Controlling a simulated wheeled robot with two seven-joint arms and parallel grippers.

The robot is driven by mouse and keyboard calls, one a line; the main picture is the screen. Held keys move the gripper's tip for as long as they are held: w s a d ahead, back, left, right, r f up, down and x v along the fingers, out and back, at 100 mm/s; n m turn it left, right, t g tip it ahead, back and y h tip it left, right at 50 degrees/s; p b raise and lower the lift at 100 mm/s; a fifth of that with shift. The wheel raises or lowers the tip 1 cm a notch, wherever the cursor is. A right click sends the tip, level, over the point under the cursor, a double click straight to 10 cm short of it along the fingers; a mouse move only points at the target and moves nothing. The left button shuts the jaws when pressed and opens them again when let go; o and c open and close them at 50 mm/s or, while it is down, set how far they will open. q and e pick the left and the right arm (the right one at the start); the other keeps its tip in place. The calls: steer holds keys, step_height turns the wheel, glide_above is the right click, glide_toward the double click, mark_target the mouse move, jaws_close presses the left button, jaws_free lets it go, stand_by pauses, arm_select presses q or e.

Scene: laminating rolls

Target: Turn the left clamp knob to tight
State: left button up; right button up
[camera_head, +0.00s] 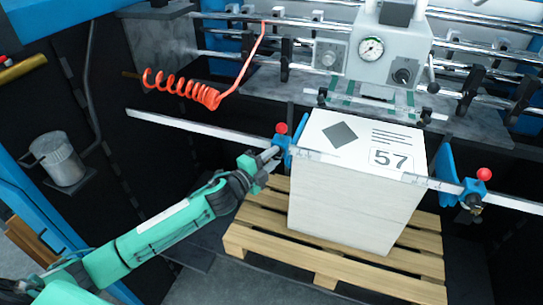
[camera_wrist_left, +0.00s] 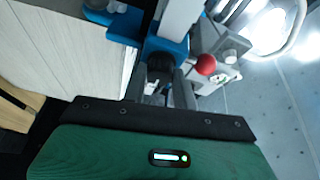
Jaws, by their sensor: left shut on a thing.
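The left clamp (camera_head: 281,141) is blue with a red ball (camera_head: 281,128) on top and sits on the long metal bar, at the left side of the paper stack. My left gripper (camera_head: 269,155) reaches it from the lower left and is shut on its knob. In the left wrist view the dark knob (camera_wrist_left: 160,63) shows between the fingers (camera_wrist_left: 166,88), in front of the blue clamp body (camera_wrist_left: 165,46). The red ball also shows there (camera_wrist_left: 206,65). The fingers hide part of the knob, and I cannot read its turn position. My right gripper is not in view.
The tall white stack (camera_head: 340,205) marked 57 stands on a wooden pallet (camera_head: 265,243). The right clamp (camera_head: 475,190) sits on the bar (camera_head: 190,128) at its right. A coiled orange hose (camera_head: 185,88) hangs above. A grey mug (camera_head: 58,158) is at the left.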

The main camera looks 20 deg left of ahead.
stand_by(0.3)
arm_select(q)
steer(key=o, duration=1)
steer(key=shift+s+a+f+b, duration=0.2)
steer(key=shift+s+b, duration=0.1)
steer(key=shift+s, duration=0.15)
steer(key=shift+b+v, duration=2.55)
steer(key=shift+v, duration=3.8)
steer(key=shift+r, duration=0.15)
